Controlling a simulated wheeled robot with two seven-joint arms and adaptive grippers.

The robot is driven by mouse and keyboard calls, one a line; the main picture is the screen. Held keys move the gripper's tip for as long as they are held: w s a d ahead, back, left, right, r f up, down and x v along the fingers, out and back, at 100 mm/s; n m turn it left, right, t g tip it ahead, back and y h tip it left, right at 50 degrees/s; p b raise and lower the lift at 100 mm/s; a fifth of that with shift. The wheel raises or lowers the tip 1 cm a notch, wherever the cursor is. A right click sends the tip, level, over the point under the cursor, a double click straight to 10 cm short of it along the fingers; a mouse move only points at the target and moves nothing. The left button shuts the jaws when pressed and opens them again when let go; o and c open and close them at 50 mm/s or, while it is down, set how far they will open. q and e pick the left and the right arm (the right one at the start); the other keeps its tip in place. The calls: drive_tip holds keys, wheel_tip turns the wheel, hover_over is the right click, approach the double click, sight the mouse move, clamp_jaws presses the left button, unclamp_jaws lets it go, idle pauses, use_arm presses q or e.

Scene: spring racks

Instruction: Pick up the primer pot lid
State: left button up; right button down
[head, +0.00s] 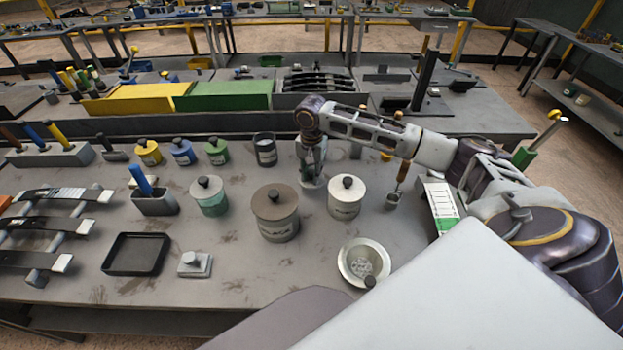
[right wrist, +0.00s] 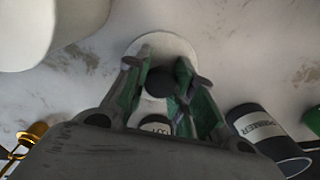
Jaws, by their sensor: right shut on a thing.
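My right gripper (head: 312,180) is lowered over the table behind the large pots. In the right wrist view its two green-padded fingers (right wrist: 160,80) are closed around a dark round knob (right wrist: 158,84). A pale round disc (right wrist: 165,42) shows just beyond the knob. The fingers hide much of the lid, and I cannot tell whether it touches what is below. The open dark primer pot (head: 265,152) stands to the left of the gripper in the head view. Its PRIMER label shows in the right wrist view (right wrist: 258,130). My left gripper is out of view.
A brown-lidded pot (head: 276,215) and a white-lidded pot (head: 345,198) stand close in front of the gripper. Small yellow, blue and green pots (head: 182,153) stand farther left. A round dish (head: 363,263) is near the front. A black tray (head: 136,255) lies left.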

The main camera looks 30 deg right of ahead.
sight(312, 172)
wheel_tip(312, 172, up, 6)
drive_tip(key=shift+r, duration=0.2)
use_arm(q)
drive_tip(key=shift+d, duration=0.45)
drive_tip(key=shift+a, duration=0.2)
